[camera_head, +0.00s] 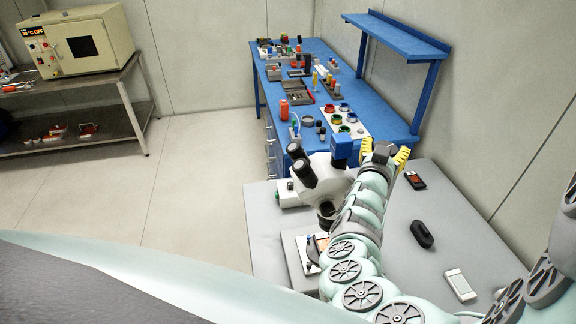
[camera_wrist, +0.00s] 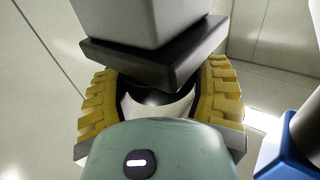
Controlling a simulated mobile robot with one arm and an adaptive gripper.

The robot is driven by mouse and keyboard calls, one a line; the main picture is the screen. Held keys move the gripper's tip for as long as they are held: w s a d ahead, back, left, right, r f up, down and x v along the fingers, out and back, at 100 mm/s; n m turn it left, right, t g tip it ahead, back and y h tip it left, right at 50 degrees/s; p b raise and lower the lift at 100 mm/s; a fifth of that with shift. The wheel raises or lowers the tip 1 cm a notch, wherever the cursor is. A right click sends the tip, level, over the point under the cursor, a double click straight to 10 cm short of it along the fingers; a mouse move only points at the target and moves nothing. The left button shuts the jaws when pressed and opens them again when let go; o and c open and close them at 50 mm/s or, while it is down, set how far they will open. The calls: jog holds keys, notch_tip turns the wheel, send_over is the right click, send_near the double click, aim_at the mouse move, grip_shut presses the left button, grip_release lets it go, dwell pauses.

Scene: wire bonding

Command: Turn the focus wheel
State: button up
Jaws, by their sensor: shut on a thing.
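The white microscope (camera_head: 325,178) with black eyepieces (camera_head: 298,160) and a blue block (camera_head: 341,147) on top stands on the grey table, left of my arm. My gripper (camera_head: 384,153), with yellow ribbed fingers, is at its right side. In the wrist view the two fingers sit on either side of a dark and white rounded part, which seems to be the focus wheel (camera_wrist: 152,96). My gripper is shut on it. A grey block with a dark lower plate (camera_wrist: 145,60) partly covers the wheel. In the head view the wheel is hidden by my arm and gripper.
The grey table (camera_head: 450,225) holds a red and black device (camera_head: 415,180), a black oval object (camera_head: 422,235) and a white handheld device (camera_head: 460,285). A blue workbench (camera_head: 375,105) with several small parts stands behind. An oven (camera_head: 85,45) sits at the far left.

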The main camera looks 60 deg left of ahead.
jog(key=o, duration=1.2)
jog(key=shift+r, duration=0.1)
jog(key=shift+s+a+r, duration=0.1)
jog(key=shift+r, duration=4.8)
